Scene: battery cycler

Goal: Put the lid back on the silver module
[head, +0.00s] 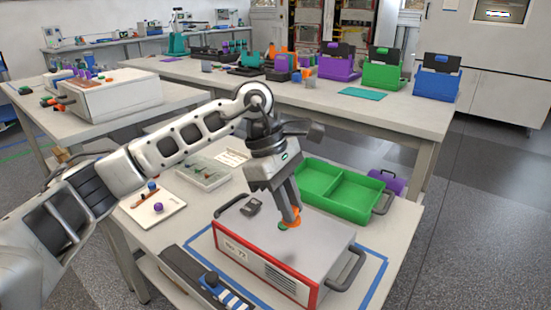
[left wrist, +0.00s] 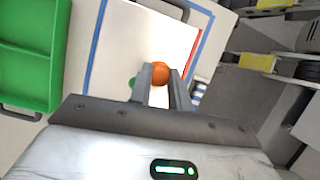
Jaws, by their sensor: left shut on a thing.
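The silver module (head: 258,258) is a box with a grey top, a red-edged front and dark side handles, on the near table inside blue tape. My left gripper (head: 290,216) points down over its top and is shut on a round orange knob (left wrist: 160,72). A small green round piece (head: 283,226) is beside the knob, low at the fingertips; it shows left of the fingers in the left wrist view (left wrist: 132,83). I cannot tell whether the knob belongs to a separate lid, or whether a gap lies under it. My right gripper is not in view.
A green two-compartment tray (head: 345,175) stands behind the module. A small dark device (head: 251,207) lies at the module's back left. A clear case (head: 203,172) and a white board (head: 153,204) are to the left; a dark rail (head: 190,270) is in front.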

